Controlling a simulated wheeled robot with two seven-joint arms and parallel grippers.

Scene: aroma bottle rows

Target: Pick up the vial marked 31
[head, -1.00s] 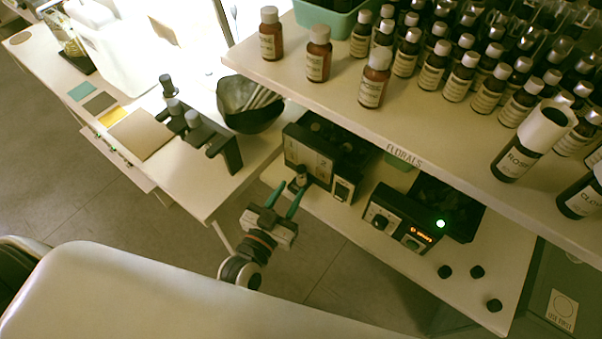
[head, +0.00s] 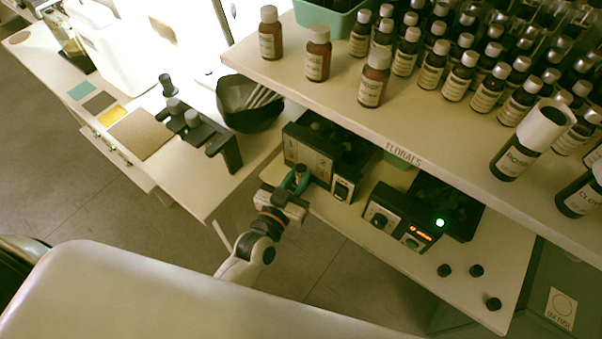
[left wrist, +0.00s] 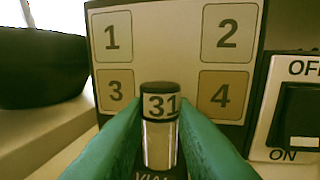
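The vial marked 31 (left wrist: 160,130) has a dark cap, a pale label and a clear, yellowish lower body. It stands upright in front of a panel numbered 1 to 4. In the left wrist view the green fingers of my left gripper (left wrist: 160,112) lie along both its sides, with no clear gap, so the gripper looks shut on it. In the head view the left gripper (head: 296,181) reaches the vial's dark top (head: 300,170) at the lower shelf's left end. The vial's base is hidden. My right gripper is not in view.
The numbered device (head: 309,160) stands just behind the vial, with a switch box (head: 343,188) at its right. The upper shelf (head: 440,140) with many bottles overhangs. A dark bowl (head: 235,115) is at the left. A lit device (head: 400,220) and black caps (head: 445,270) are to the right.

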